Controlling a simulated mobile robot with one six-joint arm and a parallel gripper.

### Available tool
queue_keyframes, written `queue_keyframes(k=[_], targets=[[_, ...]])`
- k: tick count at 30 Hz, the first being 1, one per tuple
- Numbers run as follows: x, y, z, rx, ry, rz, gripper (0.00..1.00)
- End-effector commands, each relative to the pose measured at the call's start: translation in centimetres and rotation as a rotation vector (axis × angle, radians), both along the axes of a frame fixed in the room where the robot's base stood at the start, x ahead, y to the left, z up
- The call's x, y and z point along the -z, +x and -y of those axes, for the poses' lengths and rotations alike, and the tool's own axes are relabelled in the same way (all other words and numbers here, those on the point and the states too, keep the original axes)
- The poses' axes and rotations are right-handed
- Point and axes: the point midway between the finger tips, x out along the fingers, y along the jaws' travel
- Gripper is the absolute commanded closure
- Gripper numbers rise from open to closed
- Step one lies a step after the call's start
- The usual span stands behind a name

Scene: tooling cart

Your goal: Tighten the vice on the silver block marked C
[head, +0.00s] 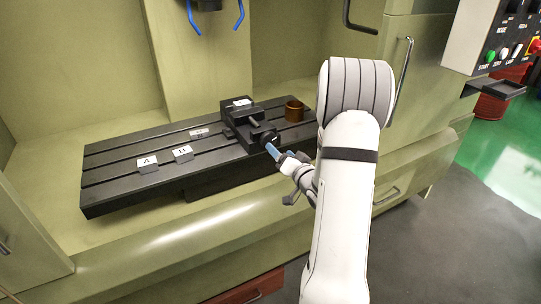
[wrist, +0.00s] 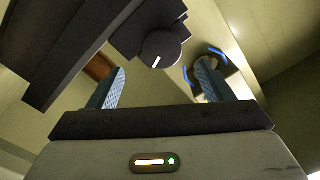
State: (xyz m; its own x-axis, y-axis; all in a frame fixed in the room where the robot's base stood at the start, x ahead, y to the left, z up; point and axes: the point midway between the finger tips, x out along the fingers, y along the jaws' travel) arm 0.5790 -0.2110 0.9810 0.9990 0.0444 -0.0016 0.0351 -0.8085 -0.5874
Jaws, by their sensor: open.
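The black vice (head: 236,118) stands on the slotted machine table (head: 112,187). I cannot clearly make out a silver block in the jaws. My gripper (head: 271,150) is at the near end of the vice, blue fingertips close to the knob. In the wrist view my gripper (wrist: 161,72) is open, its fingers spread to either side below the knob, with nothing between them.
Blocks labelled A (head: 147,162) and B (head: 182,153) sit on the table left of the vice, with another small label (head: 199,132) behind. Blue nozzles (head: 194,18) hang above. A control panel (head: 492,42) is far right.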

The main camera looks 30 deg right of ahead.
Motion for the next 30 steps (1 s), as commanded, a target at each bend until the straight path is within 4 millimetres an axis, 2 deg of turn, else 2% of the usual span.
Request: queue_keyframes(k=[1,6,12,17,24,30], targets=[[0.8,-0.1,-0.1,0.001,-0.127,0.01,0.27],[0.6,-0.3,-0.2,0.005,-0.512,0.024,0.27],[0.2,-0.5,-0.4,0.009,-0.755,0.032,0.27],[0.0,0.4,-0.4,0.009,-0.794,0.033,0.27],[-0.1,4.2,-0.6,0.007,-0.792,0.033,0.27],[0.0,6.6,-0.6,0.009,-0.791,0.032,0.27]])
